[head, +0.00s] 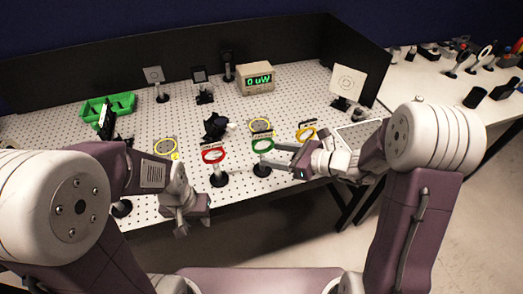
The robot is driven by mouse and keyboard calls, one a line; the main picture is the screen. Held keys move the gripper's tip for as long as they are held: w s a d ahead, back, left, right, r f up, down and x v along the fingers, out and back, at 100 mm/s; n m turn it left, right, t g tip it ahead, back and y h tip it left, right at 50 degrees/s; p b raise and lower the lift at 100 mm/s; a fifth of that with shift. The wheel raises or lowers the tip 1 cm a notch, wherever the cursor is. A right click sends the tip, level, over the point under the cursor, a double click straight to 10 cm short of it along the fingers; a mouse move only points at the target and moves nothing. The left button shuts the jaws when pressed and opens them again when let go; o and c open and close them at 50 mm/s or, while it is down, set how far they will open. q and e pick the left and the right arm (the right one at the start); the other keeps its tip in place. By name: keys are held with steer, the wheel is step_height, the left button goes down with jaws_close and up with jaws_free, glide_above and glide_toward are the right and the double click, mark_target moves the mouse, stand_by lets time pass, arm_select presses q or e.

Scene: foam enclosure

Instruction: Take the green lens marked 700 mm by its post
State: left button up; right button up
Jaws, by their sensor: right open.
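The green-ringed lens (263,145) stands upright on a post with a dark round base (262,171) near the front edge of the optical table. Its label is too small to read. My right gripper (274,156) is open, with its fingers pointing left, at the right side of the lens and its post. I cannot tell whether the fingers touch or straddle the post. My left gripper (182,226) hangs low at the table's front edge, away from the lens. Its jaw state is not clear.
A red-ringed lens (213,156) stands left of the green one. Yellow-ringed lenses (261,125) (165,146) and an orange-ringed one (306,134) stand nearby. A meter (256,79) reads 0 uW. A green tray (108,106) sits at the left. Black panels enclose the back.

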mark_target(264, 154)
steer(key=shift+w+f, duration=0.15)
steer(key=shift+w, duration=0.1)
steer(key=x, duration=0.4)
steer(key=shift+s+a+f, duration=0.2)
steer(key=shift+a+f, duration=0.05)
steer(key=shift+w+a+f, duration=0.1)
steer(key=shift+w, duration=0.1)
steer(key=shift+c, duration=0.8)
jaws_close()
steer(key=shift+s, duration=0.1)
